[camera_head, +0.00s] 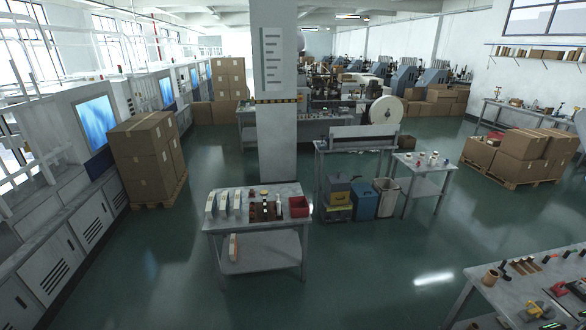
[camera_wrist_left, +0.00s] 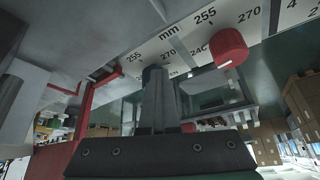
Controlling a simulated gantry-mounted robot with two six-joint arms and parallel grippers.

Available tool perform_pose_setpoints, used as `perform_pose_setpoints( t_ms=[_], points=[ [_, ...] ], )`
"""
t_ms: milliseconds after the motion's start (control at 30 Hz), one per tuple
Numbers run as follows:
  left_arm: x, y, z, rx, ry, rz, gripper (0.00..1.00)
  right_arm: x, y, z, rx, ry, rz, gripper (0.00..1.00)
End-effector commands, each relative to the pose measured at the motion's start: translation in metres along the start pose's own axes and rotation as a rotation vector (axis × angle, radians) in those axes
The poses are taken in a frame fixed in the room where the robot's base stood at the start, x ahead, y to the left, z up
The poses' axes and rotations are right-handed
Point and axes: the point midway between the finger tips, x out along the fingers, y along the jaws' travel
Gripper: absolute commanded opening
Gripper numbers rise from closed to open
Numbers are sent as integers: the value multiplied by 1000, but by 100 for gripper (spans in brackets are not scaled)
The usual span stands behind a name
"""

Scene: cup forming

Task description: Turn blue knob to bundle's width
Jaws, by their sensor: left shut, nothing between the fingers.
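In the left wrist view, my left gripper (camera_wrist_left: 158,98) points up at a white scale plate (camera_wrist_left: 178,42) marked in mm. Its fingers are shut with nothing between them. The dark blue knob (camera_wrist_left: 152,73) shows right at the fingertips, partly hidden by them; I cannot tell whether they touch it. The numbers 255 and 270 are readable near it. A red knob (camera_wrist_left: 230,47) stands on the plate to the right. The head view shows neither gripper, and I cannot make out the blue knob there. I cannot identify the bundle in either view.
A red bracket (camera_wrist_left: 92,105) runs beside the fingers at left in the wrist view. In the head view, a grey table (camera_head: 250,222) bears white upright items and a red bin (camera_head: 299,206). Stacked cartons (camera_head: 146,160) stand at left. Green floor (camera_head: 380,270) is clear in front.

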Motion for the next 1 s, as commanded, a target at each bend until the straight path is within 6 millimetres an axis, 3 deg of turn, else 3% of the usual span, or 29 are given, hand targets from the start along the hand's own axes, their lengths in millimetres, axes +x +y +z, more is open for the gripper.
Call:
perform_pose_setpoints(
  t_ms=[500, 1000],
  points=[
    [-2, 8, 0, 1, 1, 2, 0, 13, 0, -12, 0, 0, 0, 50],
    [0, 20, -1, 1, 2, 1, 0, 12, 0, -11, 0, 0, 0, 50]
  ],
)
